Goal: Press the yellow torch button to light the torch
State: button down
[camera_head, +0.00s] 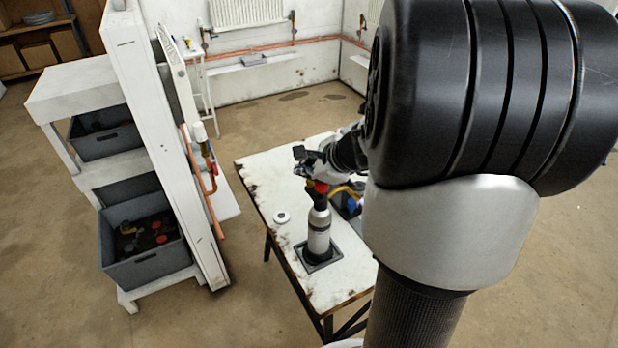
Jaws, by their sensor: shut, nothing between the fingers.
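The torch (319,232) stands upright on the white worktable, its silver cylinder set in a dark square holder (312,262). It has a dark neck and a red part (320,187) near the top. My gripper (304,169) is shut and empty at the torch's upper end, reaching in from the right. The torch head and gripper overlap here, so I cannot tell whether they touch. I cannot make out the yellow button. No flame shows.
A yellow and blue item (350,198) lies right of the torch, partly hidden by my arm. A small white round item (281,217) lies left. A white panel with copper pipes (202,180) stands left of the table (258,172). Grey bins (143,240) sit beyond it.

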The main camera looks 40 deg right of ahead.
aim_at(307, 181)
jog(key=shift+r, duration=0.1)
notch_tip(307, 181, up, 5)
jog(key=p, duration=0.4)
jog(key=shift+w+r+p, duration=0.1)
jog(key=shift+p, duration=0.2)
dwell(0.4)
